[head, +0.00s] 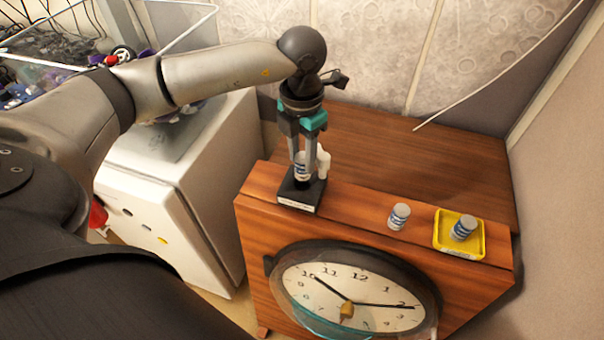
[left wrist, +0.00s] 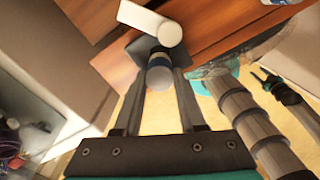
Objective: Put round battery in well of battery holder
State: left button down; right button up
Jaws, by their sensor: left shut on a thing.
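A round battery (head: 302,168), white and blue with a grey end, is upright between the fingers of my left gripper (head: 304,172), which is shut on it. The battery holder (head: 297,193) is a black block with a pale label on its front, at the left end of the wooden cabinet top. The held battery is right at the holder; I cannot tell whether its lower end is inside the well. In the left wrist view the battery (left wrist: 159,76) shows end-on in front of the dark holder (left wrist: 140,49).
A white post (head: 324,163) rises beside the battery at the holder. Another battery (head: 399,216) stands on the cabinet (head: 360,208). A yellow tray (head: 445,241) at right holds a tilted-looking battery (head: 463,228). A clock (head: 350,292) is on the cabinet's front.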

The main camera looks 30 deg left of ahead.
aim_at(302, 174)
pick_arm(q)
jog(key=shift+f+b, duration=0.3)
jog(key=shift+f, duration=2.5)
jog(key=shift+f, duration=0.15)
jog(key=shift+c, duration=2.4)
grip_release()
notch_tip(302, 174, up, 12)
jog(key=shift+r+p, duration=0.2)
jog(key=shift+p, duration=0.4)
